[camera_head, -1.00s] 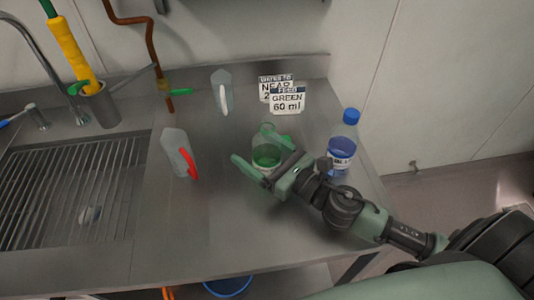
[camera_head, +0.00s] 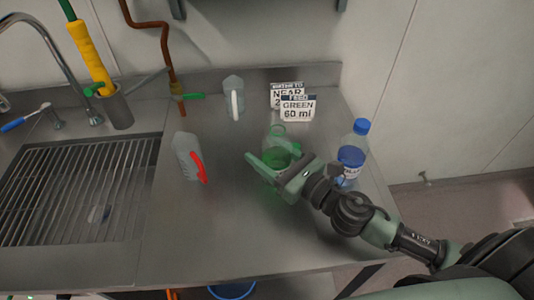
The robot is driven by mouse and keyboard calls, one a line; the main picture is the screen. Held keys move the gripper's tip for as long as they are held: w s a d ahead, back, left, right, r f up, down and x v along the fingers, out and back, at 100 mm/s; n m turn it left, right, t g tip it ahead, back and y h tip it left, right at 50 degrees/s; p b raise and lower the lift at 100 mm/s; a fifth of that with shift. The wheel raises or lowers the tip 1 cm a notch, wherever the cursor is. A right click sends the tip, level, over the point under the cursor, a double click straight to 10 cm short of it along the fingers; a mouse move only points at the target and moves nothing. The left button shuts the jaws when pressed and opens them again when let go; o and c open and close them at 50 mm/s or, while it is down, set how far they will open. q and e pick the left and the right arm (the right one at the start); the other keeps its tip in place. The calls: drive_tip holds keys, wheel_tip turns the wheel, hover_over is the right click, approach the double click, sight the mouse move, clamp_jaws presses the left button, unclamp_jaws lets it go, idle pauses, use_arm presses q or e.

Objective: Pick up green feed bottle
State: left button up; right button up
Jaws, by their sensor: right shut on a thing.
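The green feed bottle (camera_head: 279,150) is clear with green liquid in it. It is on or just above the steel counter (camera_head: 215,235), right of the middle; I cannot tell if its base touches. My right gripper (camera_head: 275,168) comes in from the right and is shut around the bottle, with its fingers hiding part of the lower body. The label sign reading "FEED GREEN 60 ml" (camera_head: 298,107) stands behind the bottle. My left gripper is not in view.
A blue-capped bottle with blue liquid (camera_head: 351,158) stands close behind my right wrist. A red-handled jug (camera_head: 187,158) and a white-handled jug (camera_head: 234,98) stand to the left. A sink with a grate (camera_head: 65,190) fills the far left.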

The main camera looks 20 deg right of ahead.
wheel_tip(320, 180, up, 18)
drive_tip(key=p, duration=0.4)
drive_tip(key=shift+r+p, duration=0.2)
drive_tip(key=shift+p, duration=0.2)
